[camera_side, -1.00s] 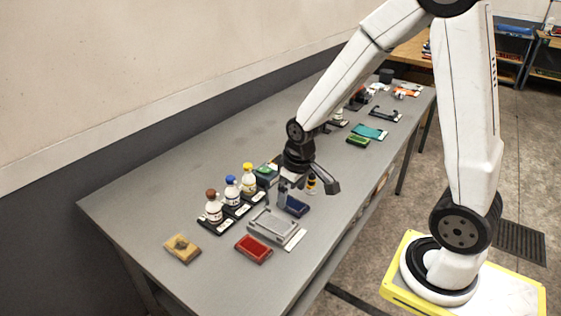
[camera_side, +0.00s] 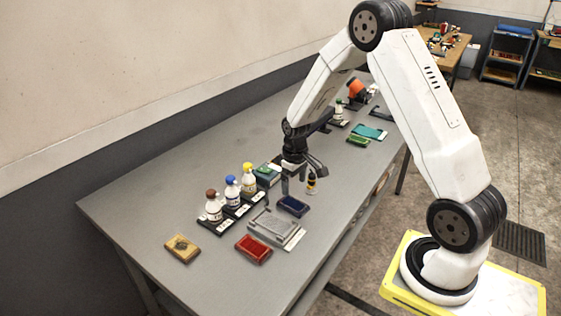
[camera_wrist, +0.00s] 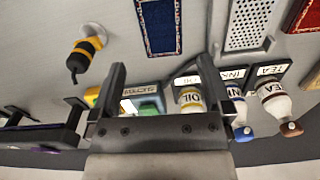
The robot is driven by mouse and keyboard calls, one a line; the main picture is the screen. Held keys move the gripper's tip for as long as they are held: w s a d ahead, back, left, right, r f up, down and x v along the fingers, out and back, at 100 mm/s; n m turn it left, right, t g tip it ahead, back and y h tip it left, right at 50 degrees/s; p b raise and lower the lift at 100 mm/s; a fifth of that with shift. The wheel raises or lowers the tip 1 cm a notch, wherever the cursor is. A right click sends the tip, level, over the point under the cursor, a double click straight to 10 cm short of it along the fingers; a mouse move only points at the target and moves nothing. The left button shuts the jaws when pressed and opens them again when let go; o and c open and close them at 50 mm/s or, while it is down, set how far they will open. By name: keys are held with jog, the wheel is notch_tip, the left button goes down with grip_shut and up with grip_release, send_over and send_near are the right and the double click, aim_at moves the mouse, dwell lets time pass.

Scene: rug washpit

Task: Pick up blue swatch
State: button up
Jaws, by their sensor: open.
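The blue swatch (camera_side: 293,206) is a dark blue rectangle lying flat on the grey table, just behind the grey tray in the side view. In the wrist view the blue swatch (camera_wrist: 160,26) shows at the top middle, with a pale patterned border and its upper end cut off. My gripper (camera_side: 277,192) is open and empty, with its fingers pointing down above the table close to the blue swatch. In the wrist view the gripper (camera_wrist: 163,62) has its two dark fingers wide apart, with the swatch beyond their tips. Whether a finger touches the swatch I cannot tell.
A grey tray (camera_side: 275,226), a red swatch (camera_side: 254,249) and a tan block (camera_side: 182,249) lie nearer the camera. Capped bottles (camera_side: 231,192) stand in a row to the left. Green swatches lie farther back.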

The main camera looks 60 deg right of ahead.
aim_at(293, 203)
jog(key=shift+f, duration=1.1)
jog(key=shift+f, duration=2.6)
jog(key=shift+a, duration=0.1)
jog(key=c, duration=1.1)
jog(key=shift+r, duration=0.15)
